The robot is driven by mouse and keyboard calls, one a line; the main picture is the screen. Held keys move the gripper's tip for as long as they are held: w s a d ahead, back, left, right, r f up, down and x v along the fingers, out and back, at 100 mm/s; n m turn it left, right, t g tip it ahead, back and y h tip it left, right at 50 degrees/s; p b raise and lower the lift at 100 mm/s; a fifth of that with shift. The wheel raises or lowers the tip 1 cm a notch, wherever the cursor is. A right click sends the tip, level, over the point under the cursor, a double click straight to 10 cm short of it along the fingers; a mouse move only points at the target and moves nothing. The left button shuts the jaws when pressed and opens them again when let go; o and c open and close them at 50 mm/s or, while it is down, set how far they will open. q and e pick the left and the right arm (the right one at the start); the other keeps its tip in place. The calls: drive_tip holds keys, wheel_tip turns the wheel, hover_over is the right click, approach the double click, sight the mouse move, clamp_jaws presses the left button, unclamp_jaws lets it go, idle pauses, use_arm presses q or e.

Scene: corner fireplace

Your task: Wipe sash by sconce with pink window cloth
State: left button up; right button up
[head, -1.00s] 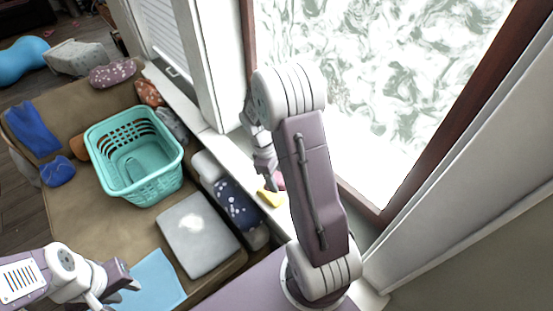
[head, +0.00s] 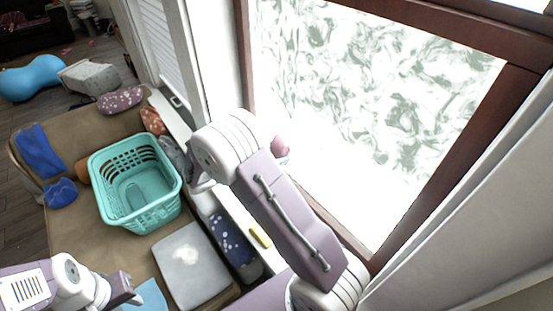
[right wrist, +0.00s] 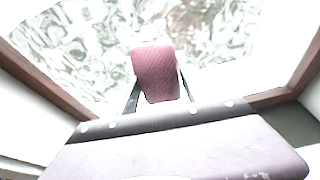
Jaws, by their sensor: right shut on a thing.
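The pink cloth (head: 280,147) shows just past my right arm in the head view, in front of the window's lower left part. In the right wrist view, my right gripper (right wrist: 157,90) is shut on the pink cloth (right wrist: 155,70), with a finger at each side. The window sash (head: 385,90) has a dark reddish-brown frame and a pane covered in grey-green swirls. I cannot tell whether the cloth touches the pane. My left gripper (head: 128,290) is low at left, above the sofa's front; its jaws are unclear. I see no sconce.
A yellow object (head: 260,236) lies on the white sill below the window. A turquoise basket (head: 135,185) and a grey cushion (head: 190,265) sit on the brown sofa at left. A light blue cloth (head: 150,296) lies near my left gripper. White curtain-like panels flank the window.

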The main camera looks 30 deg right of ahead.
drive_tip(key=shift+w+d+b, duration=0.15)
drive_tip(key=shift+d+b, duration=0.25)
drive_tip(key=shift+d, duration=2.35)
drive_tip(key=shift+w+d, duration=0.1)
drive_tip(key=shift+d, duration=0.8)
